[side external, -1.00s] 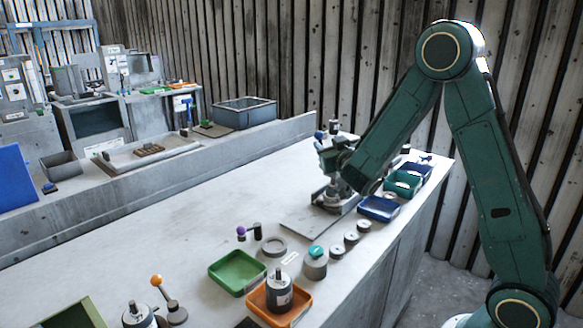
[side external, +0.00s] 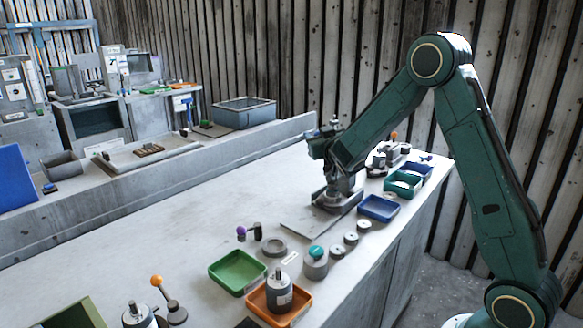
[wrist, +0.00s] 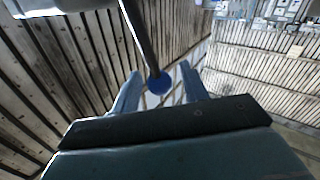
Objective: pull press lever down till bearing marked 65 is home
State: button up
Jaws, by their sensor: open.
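In the wrist view a dark rod ending in a blue ball knob (wrist: 158,84), apparently the press lever, reaches down between the two fingers of my gripper (wrist: 160,72). The fingers stand apart on either side of the knob; I cannot tell if either touches it. In the side view my gripper (side external: 316,146) is over the press (side external: 338,196), whose grey base stands on the bench. My wrist covers much of the press and the knob cannot be made out there. The bearing marked 65 cannot be made out in either view.
Blue (side external: 379,208) and teal (side external: 402,184) bins stand right of the press. An orange-knobbed fixture (side external: 393,140) stands behind my forearm. Green (side external: 237,290) and orange (side external: 304,301) trays, rings and cylinders lie nearer. The bench left of the press is clear.

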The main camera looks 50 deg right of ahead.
grip_shut()
